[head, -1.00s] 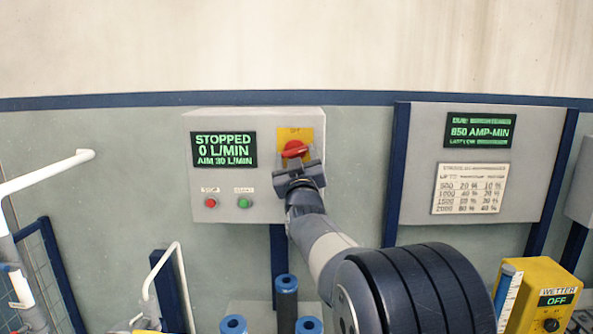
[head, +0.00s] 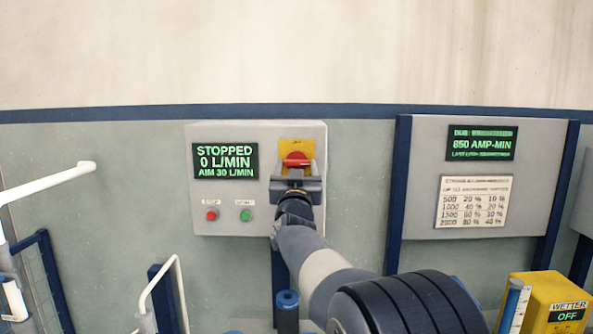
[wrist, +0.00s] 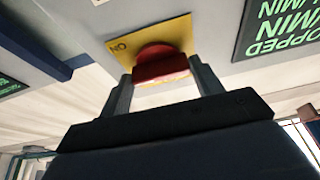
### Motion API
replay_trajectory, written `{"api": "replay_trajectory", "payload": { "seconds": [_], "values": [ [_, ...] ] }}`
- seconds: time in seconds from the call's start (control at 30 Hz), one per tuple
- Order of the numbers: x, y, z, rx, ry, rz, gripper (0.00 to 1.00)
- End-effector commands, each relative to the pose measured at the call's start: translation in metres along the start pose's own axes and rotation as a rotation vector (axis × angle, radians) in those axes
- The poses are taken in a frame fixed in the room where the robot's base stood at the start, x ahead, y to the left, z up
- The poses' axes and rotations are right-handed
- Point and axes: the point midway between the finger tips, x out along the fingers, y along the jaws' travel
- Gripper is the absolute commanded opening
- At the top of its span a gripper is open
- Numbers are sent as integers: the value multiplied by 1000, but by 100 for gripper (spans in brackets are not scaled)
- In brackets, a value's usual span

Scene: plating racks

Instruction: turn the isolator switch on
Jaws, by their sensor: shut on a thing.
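The isolator switch is a red knob (head: 296,158) on a yellow plate (head: 297,146) at the upper right of a grey control box. My gripper (head: 297,170) is at the knob, its jaws level and shut on it. In the wrist view the red knob (wrist: 160,66) sits between the two fingers of my gripper (wrist: 163,78), with the yellow plate (wrist: 182,32) behind it. A printed "NO" or "ON" mark shows on the plate there. The lower part of the knob is hidden by my gripper in the head view.
The box's display (head: 225,160) reads STOPPED, 0 L/MIN, AIM 30 L/MIN. Below it are a red button (head: 211,215) and a green button (head: 246,215). A second panel (head: 425,200) stands to the right. A yellow wetter box (head: 545,290) reading OFF is at lower right.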

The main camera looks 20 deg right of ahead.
Motion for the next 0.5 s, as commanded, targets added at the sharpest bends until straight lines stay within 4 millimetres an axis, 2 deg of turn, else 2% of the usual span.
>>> {"api": "replay_trajectory", "payload": {
  "seconds": [0.07, 0.1, 0.33, 0.5],
  "values": [
    [0, 0, 0, 3, 0, 1, 39],
    [0, 0, 0, 3, 1, 1, 65],
    [0, 0, 0, 2, 1, 0, 84],
    [0, 0, 0, 1, 1, 0, 84]
  ]
}}
